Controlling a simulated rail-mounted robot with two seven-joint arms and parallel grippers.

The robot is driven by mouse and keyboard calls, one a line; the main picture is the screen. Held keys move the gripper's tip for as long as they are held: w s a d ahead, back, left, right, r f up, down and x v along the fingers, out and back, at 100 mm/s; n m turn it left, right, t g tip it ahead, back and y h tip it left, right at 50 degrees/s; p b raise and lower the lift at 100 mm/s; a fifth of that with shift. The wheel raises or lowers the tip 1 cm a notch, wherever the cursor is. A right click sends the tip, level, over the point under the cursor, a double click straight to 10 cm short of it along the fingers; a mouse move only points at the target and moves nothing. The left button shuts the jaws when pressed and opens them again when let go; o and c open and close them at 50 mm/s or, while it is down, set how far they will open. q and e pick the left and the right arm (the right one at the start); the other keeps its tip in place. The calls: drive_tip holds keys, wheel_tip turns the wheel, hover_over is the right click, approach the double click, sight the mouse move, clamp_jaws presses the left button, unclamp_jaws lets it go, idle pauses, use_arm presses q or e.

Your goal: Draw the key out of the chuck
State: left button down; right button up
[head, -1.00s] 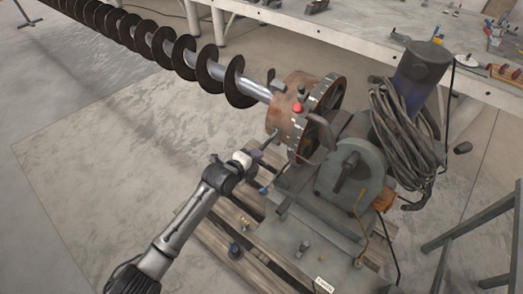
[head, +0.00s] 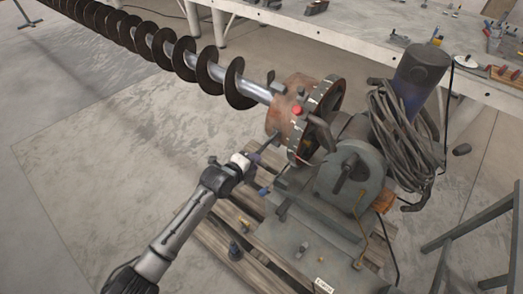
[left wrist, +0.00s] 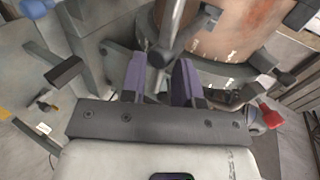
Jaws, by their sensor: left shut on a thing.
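The chuck (head: 287,122) is a rusty drum at the end of the auger, and it fills the upper right of the left wrist view (left wrist: 232,32). The key is a grey metal rod with a crosspiece, seen close up in the left wrist view (left wrist: 172,38). My left gripper (head: 258,155) is beside the chuck's lower left side. In the left wrist view its two purple fingers (left wrist: 160,72) are shut on the key. The key's far end points toward the chuck; I cannot tell whether it is still inside its socket. My right gripper is not in view.
The auger (head: 185,60) runs to the upper left. A motor with coiled cable (head: 405,130) and a grey gearbox (head: 350,172) stand right of the chuck. A wooden pallet (head: 225,230) lies below. A workbench (head: 370,40) is behind. The floor at left is clear.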

use_arm(q)
drive_tip(key=shift+s+a, duration=0.25)
drive_tip(key=shift+s, duration=0.1)
drive_tip(key=shift+s+a+p, duration=0.1)
drive_tip(key=shift+p, duration=0.25)
drive_tip(key=shift+s, duration=0.1)
drive_tip(key=shift+s+a+p, duration=0.5)
drive_tip(key=shift+s+p, duration=0.05)
drive_tip(key=shift+s+a+p, duration=0.3)
drive_tip(key=shift+s+a, duration=0.05)
drive_tip(key=shift+s, duration=0.1)
